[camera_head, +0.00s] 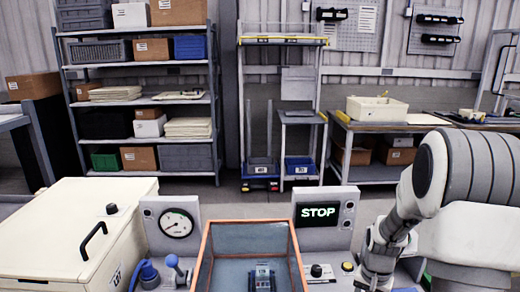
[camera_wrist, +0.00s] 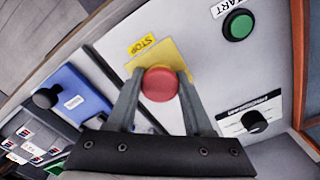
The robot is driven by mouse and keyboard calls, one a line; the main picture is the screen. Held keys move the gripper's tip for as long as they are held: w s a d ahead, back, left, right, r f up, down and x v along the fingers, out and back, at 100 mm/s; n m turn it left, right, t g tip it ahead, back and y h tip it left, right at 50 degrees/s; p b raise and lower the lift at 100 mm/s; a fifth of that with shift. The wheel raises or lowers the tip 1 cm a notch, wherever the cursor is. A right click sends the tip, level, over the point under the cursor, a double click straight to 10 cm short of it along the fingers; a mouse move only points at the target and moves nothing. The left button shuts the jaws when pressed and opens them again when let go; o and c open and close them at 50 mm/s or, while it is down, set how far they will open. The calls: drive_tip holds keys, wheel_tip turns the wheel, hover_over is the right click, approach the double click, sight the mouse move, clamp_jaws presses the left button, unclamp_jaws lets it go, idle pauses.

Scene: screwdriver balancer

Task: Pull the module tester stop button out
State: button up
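The red stop button (camera_wrist: 160,84) sits on a yellow plate marked STOP (camera_wrist: 175,60) on the pale tester panel in the wrist view. My gripper (camera_wrist: 161,78) is around it, one grey finger at each side. Both fingertips appear to touch the button's sides, so the gripper looks shut on it. In the head view, my gripper (camera_head: 372,284) is low at the right, over the tester's panel, and the red button is hidden there.
A green START button (camera_wrist: 238,25) and a black rotary knob (camera_wrist: 254,122) are on the same panel. A blue block with a black knob (camera_wrist: 46,98) lies left. In the head view, an orange-rimmed bin (camera_head: 205,250) and a cream lidded box (camera_head: 60,235) stand left of my arm.

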clamp_jaws()
drive_tip(key=shift+r+p, duration=0.35)
drive_tip(key=shift+r, duration=0.2)
idle(0.4)
drive_tip(key=o, duration=0.7)
unclamp_jaws()
drive_tip(key=shift+o, duration=0.2)
drive_tip(key=shift+r, duration=0.1)
drive_tip(key=shift+r+p, duration=0.3)
drive_tip(key=shift+r+p, duration=2.1)
drive_tip(key=shift+r, duration=0.75)
